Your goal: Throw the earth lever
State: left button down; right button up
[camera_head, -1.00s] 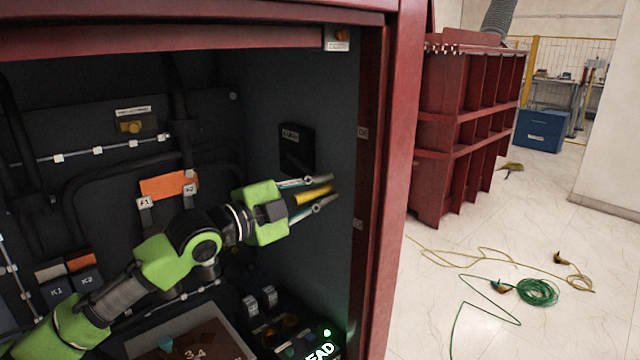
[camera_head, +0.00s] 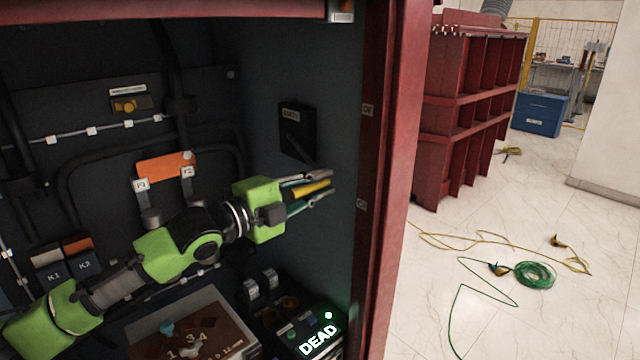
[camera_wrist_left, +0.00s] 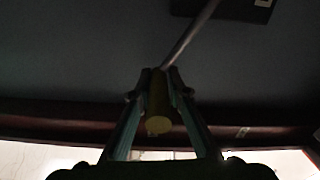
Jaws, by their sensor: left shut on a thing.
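The earth lever's black housing (camera_head: 297,130) is mounted on the cabinet's right inner wall. Its dark rod slants down and right from the housing to a yellow handle (camera_head: 312,188). My left gripper (camera_head: 326,187) is shut on this yellow handle, with a finger on each side of it. In the left wrist view the yellow handle (camera_wrist_left: 158,116) sits between the fingers. The grey lever rod (camera_wrist_left: 190,36) runs from it up to the black housing at the top right. My right gripper is not in view.
The red cabinet frame (camera_head: 385,180) stands just right of my left gripper. Below are a lit panel reading DEAD (camera_head: 318,340) and a tray with numbered markings (camera_head: 245,345). An orange link (camera_head: 166,166) is on the back wall. Cables (camera_head: 535,275) lie on the floor outside.

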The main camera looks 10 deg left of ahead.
pick_arm(q)
jog(key=c, duration=2)
grip_release()
jog(key=shift+w+a+f, duration=0.1)
jog(key=shift+a+f, duration=0.05)
jog(key=shift+f, duration=0.3)
jog(key=shift+o, duration=0.2)
jog(key=shift+a, duration=0.1)
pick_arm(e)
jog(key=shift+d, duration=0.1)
pick_arm(q)
jog(key=shift+r, duration=0.15)
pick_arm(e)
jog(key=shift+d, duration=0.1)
pick_arm(q)
jog(key=v, duration=1.2)
